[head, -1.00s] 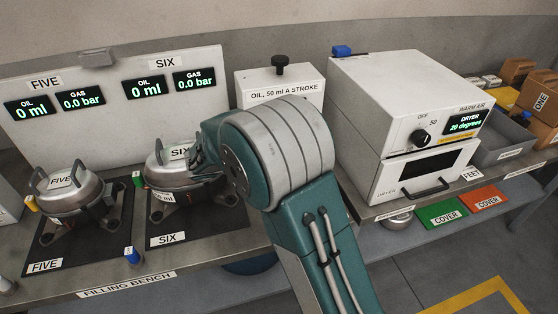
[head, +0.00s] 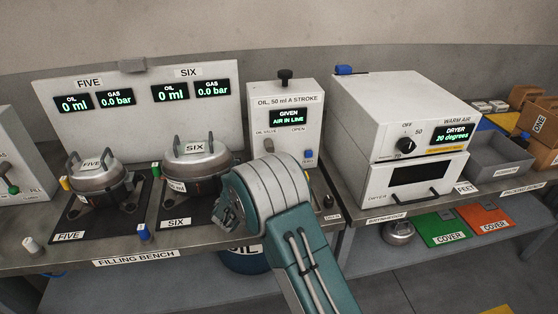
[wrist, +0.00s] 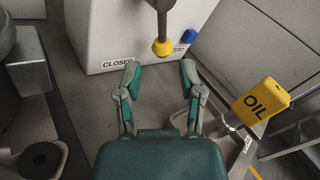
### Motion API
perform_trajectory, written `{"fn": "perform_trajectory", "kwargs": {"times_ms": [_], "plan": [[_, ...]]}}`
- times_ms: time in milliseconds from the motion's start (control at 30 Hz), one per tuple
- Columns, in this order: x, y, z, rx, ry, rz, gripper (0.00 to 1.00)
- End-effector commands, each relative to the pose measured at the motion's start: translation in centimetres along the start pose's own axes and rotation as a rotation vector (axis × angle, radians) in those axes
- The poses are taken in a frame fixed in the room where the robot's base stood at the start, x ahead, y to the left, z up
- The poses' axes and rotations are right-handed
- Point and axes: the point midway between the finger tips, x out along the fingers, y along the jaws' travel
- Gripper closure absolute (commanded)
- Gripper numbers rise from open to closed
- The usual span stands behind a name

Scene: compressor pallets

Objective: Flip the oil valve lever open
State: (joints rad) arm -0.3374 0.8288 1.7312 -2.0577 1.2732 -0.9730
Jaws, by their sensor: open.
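The white oil box (head: 255,100) stands at the back of the bench, with its display reading "GIVEN AIR IN LINE". In the wrist view the lever (wrist: 162,46) hangs down with a yellow tip, near the CLOSED label. My gripper (wrist: 160,74) is open and empty. The lever tip lies just beyond the fingertips, in line with the gap. In the head view my wrist largely hides the fingers.
A blue button (wrist: 203,35) marked ZERO is right of the lever. A yellow OIL tag (wrist: 262,100) stands right of my fingers. Compressor SIX (head: 195,160) is left of my arm; the dryer (head: 405,120) is to the right.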

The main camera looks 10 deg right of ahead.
Motion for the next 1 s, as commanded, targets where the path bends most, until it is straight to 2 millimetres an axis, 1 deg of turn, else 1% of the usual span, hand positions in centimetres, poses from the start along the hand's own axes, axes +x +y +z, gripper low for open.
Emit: {"fn": "perform_trajectory", "kwargs": {"times_ms": [33,200,300,400,500,600,833,867,900,933,967,1000], "plan": [[1.1,-0.1,-0.1,0.001,0.001,-0.004,0.5],[4.4,-0.2,-0.1,0.003,0.002,-0.004,0.5],[6.1,-0.3,-0.1,0.002,0.003,-0.004,0.5],[7.3,-0.2,-0.1,0.002,0.002,-0.003,0.5],[8.1,-0.1,-0.1,0.001,0.001,-0.002,0.5],[8.5,-0.1,0.0,0.0,0.001,-0.002,0.5],[8.5,-0.1,0.0,0.0,0.001,-0.001,0.5],[8.5,-0.1,0.0,0.001,0.001,-0.001,0.64],[8.5,-0.1,0.0,0.001,0.001,-0.001,0.81],[8.5,-0.1,0.0,0.001,0.001,-0.001,0.95],[8.5,-0.1,0.0,0.001,0.001,-0.001,1.0],[8.5,-0.2,0.0,0.001,0.001,-0.001,1.0]]}}
